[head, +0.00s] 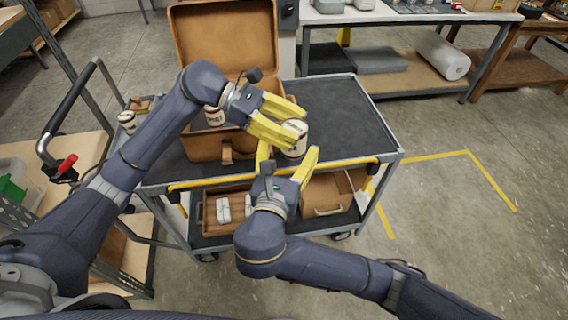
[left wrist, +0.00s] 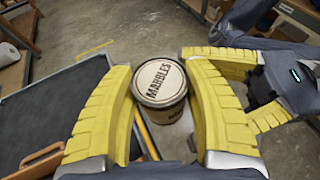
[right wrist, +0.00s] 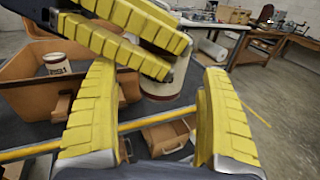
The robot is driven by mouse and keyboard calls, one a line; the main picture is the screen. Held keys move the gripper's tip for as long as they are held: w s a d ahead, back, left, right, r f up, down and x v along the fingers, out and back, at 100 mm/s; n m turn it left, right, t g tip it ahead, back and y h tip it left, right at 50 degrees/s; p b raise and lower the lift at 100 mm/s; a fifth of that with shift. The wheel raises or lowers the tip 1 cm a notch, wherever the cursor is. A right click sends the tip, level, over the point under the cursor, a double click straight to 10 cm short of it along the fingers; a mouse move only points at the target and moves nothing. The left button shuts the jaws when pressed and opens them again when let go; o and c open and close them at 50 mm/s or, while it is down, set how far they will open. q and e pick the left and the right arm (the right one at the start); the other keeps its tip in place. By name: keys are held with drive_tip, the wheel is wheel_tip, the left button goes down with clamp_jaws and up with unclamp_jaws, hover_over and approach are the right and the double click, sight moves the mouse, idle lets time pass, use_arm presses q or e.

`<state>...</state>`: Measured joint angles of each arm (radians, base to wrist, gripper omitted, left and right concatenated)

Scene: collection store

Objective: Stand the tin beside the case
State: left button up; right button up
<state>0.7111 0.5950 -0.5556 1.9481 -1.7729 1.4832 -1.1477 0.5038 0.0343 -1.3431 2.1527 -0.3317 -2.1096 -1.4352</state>
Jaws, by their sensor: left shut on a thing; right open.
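The tin (head: 295,139) is cream with a dark band; its lid reads MARBLES in the left wrist view (left wrist: 160,82). My left gripper (head: 299,123) is shut on it, over the cart to the right of the case. The tin also shows behind the left fingers in the right wrist view (right wrist: 168,84); I cannot tell whether it touches the cart top. The tan case (head: 222,42) stands open on the cart, lid up, with another cream tin (head: 214,116) inside. My right gripper (head: 288,157) is open and empty, just in front of the held tin.
The cart's dark top (head: 340,105) is clear to the right of the case. The lower shelf holds a wooden tray (head: 209,219) with white items and a tan box (head: 322,196). A small jar (head: 127,120) stands at the left. A bench (head: 350,15) is behind.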

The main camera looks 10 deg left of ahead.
drive_tip(key=shift+w+d, duration=0.1)
drive_tip(key=shift+w, duration=1.4)
drive_tip(key=c, duration=1.5)
use_arm(q)
drive_tip(key=o, duration=1.5)
use_arm(e)
drive_tip(key=shift+c, duration=0.3)
use_arm(q)
drive_tip(key=shift+o, duration=0.2)
